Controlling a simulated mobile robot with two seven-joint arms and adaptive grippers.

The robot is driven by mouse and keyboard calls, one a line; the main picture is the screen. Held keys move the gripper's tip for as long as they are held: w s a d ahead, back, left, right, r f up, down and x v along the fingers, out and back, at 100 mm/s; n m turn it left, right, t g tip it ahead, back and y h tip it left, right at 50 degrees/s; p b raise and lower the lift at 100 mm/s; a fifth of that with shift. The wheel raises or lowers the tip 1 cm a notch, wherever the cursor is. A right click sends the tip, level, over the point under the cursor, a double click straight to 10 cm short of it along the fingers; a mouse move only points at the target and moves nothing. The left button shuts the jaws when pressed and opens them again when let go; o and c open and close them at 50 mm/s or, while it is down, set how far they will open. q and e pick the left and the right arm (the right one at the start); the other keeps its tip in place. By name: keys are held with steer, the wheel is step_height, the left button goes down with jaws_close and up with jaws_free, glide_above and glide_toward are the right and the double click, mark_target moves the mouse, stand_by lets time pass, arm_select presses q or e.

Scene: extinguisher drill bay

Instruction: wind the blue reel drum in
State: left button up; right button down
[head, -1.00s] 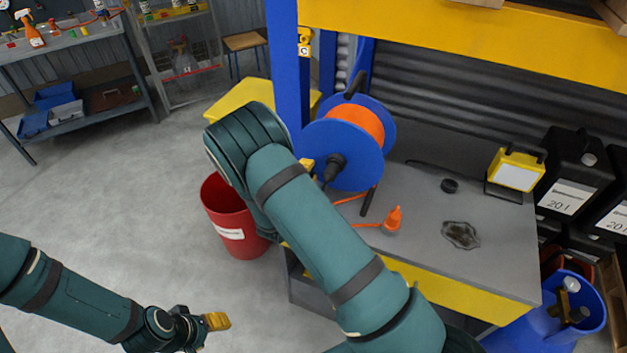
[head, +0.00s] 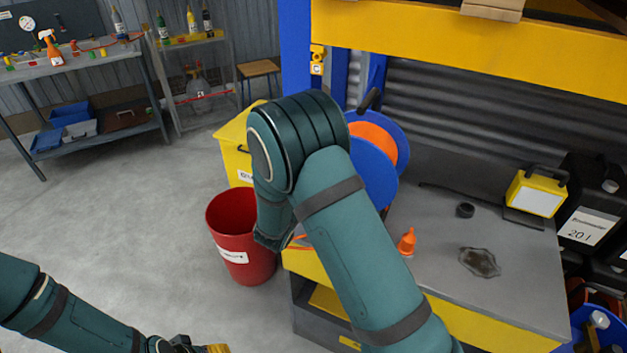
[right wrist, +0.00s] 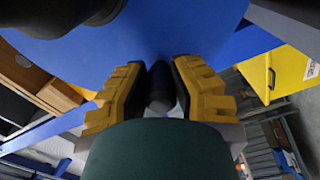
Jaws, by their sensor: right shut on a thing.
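The blue reel drum (head: 376,178) stands upright on the grey bench top, with orange line (head: 372,138) wound between its flanges. My right arm covers its left and lower part in the head view. In the right wrist view, the blue flange (right wrist: 205,25) fills the top. There my right gripper (right wrist: 160,78) has its yellow fingers shut on a black crank knob (right wrist: 159,101) in front of the flange. An orange nozzle (head: 407,242) stands on the bench beside the drum. My left gripper (head: 217,349) is cut off at the bottom edge, so its opening cannot be judged.
A red bin (head: 240,240) stands on the floor left of the bench. A blue post (head: 295,50) rises beside the drum. Floor at left is clear.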

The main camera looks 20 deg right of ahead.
steer(key=c, duration=0.8)
jaws_free()
steer(key=shift+d, duration=0.1)
steer(key=v, duration=1.2)
steer(key=shift+o, duration=0.3)
